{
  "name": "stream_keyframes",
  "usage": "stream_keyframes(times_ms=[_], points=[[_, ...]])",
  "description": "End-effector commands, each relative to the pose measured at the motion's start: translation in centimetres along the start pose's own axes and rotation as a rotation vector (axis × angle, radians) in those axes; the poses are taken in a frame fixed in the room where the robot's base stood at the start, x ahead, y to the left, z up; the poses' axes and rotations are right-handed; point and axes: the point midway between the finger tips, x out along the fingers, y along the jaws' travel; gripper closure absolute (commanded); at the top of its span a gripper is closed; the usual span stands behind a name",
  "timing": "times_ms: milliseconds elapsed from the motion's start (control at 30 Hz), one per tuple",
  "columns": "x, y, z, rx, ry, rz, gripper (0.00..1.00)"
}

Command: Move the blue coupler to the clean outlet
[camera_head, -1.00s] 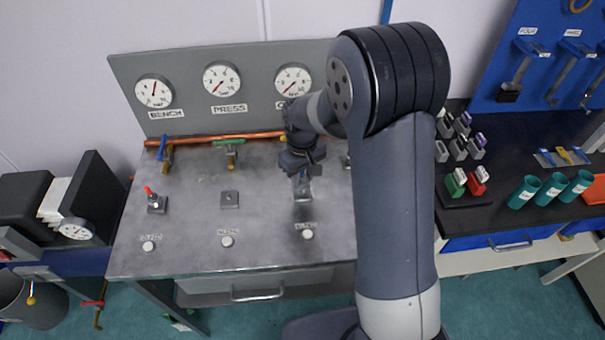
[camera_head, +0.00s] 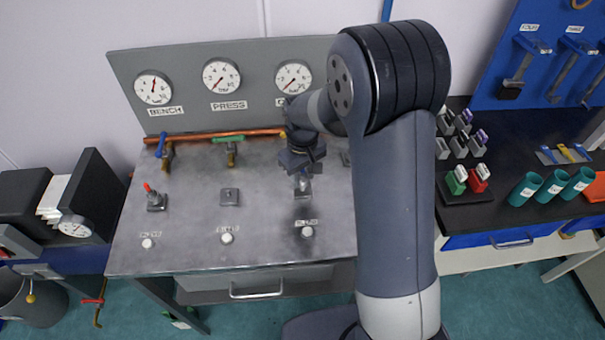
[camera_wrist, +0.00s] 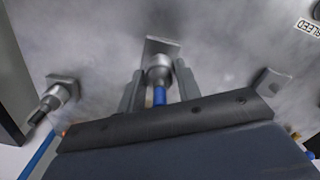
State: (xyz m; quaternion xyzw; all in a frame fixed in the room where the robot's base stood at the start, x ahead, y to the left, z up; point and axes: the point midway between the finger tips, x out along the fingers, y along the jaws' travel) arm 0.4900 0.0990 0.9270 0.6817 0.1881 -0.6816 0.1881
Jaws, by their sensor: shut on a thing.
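The blue coupler (camera_wrist: 159,95) is a metal fitting with a blue end. My gripper (camera_wrist: 160,78) is shut around it, one finger on each side. The coupler stands at the square plate of an outlet (camera_wrist: 158,44); I cannot tell whether it is fully seated. In the head view my gripper (camera_head: 303,184) is low over the outlet on the right of the bench, and the coupler is mostly hidden. A bare outlet plate (camera_head: 229,197) is in the middle of the bench.
Another fitting (camera_wrist: 55,98) stands close beside my gripper in the wrist view. White buttons (camera_head: 227,238) line the bench front. A gauge panel (camera_head: 190,80) and copper pipe (camera_head: 200,138) with valves run behind. The bench between the outlets is clear.

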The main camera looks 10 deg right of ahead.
Motion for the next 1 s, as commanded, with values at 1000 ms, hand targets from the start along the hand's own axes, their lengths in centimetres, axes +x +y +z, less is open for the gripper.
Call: stream_keyframes(times_ms=[1000], points=[[2.6, 0.0, 0.0, 0.0, 0.0, 0.0, 0.66]])
